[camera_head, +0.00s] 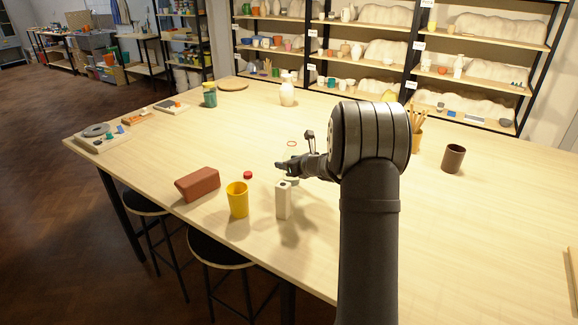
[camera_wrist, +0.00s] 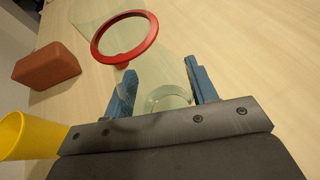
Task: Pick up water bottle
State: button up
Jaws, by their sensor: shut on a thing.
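My gripper (camera_head: 283,168) is low over the near-left part of the table. In the wrist view its blue fingers (camera_wrist: 162,88) stand on either side of a clear, see-through body with a pale round edge (camera_wrist: 168,98). I take this to be the water bottle, and the jaws are shut on it. A red ring (camera_wrist: 97,44) shows above the left finger; whether it belongs to the bottle is unclear. In the head view the clear body is hard to make out. A small red piece (camera_head: 248,175) shows left of the gripper.
A yellow cup (camera_head: 238,203) and a white block-like piece (camera_head: 283,204) stand close by the gripper. A red-brown brick (camera_head: 197,184) lies to the left. A brown cup (camera_head: 453,158) stands at the right. The table's middle right is clear.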

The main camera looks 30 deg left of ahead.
aim_at(289, 154)
jog(key=shift+r, duration=0.55)
notch_tip(289, 154, up, 2)
jog(key=w+d+r, duration=0.1)
jog(key=d+r, duration=0.5)
jog(key=d, duration=0.5)
jog(key=shift+w+d+r, duration=0.2)
jog(key=shift+w+r, duration=0.1)
jog(key=shift+w, duration=0.05)
jog(key=shift+r, duration=0.1)
dwell(1.2)
